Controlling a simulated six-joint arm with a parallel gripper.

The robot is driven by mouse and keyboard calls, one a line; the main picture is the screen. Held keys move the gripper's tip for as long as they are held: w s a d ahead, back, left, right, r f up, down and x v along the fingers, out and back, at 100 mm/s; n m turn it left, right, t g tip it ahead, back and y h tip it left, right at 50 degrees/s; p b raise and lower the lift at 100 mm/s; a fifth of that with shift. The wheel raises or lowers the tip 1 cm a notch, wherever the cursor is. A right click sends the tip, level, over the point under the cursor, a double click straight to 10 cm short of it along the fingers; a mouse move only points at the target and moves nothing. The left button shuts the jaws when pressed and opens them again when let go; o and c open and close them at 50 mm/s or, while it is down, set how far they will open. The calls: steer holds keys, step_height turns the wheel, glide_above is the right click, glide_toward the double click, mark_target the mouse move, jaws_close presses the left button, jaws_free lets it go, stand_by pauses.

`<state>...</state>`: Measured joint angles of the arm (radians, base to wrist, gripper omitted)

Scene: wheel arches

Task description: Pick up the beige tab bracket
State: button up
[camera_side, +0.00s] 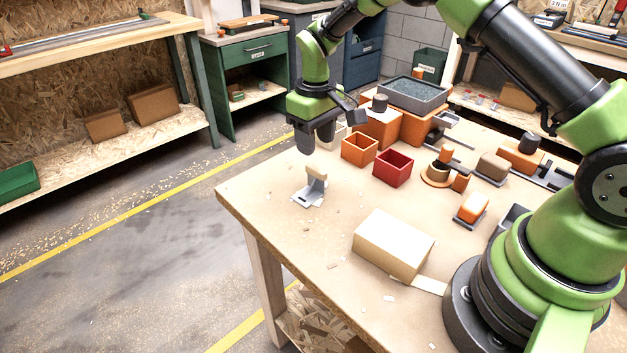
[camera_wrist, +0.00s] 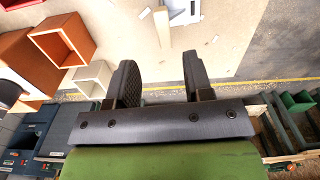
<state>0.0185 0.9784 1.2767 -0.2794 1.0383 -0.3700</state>
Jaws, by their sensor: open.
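The beige tab bracket (camera_side: 316,178) stands near the table's left edge in the side view. It has an upright beige tab on a flat light-grey base. In the wrist view its beige tab (camera_wrist: 162,26) shows beyond the fingertips, with the grey plate beside it. My gripper (camera_side: 315,142) is open and empty, above and slightly behind the bracket, apart from it. In the wrist view my gripper's two dark fingers (camera_wrist: 160,72) are spread, and the tab lies roughly in line with the gap between them.
A small orange open box (camera_side: 359,147) and a red open box (camera_side: 393,167) stand right of the bracket. A pale block (camera_side: 394,243) lies nearer the front. Several orange and grey parts crowd the table's right side. Small chips litter the mostly clear tabletop around the bracket.

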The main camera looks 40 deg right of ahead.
mark_target(316, 168)
steer(key=f, duration=0.7)
steer(key=shift+s+a, duration=0.25)
steer(key=shift+s, duration=0.1)
steer(key=shift+c, duration=0.2)
jaws_close()
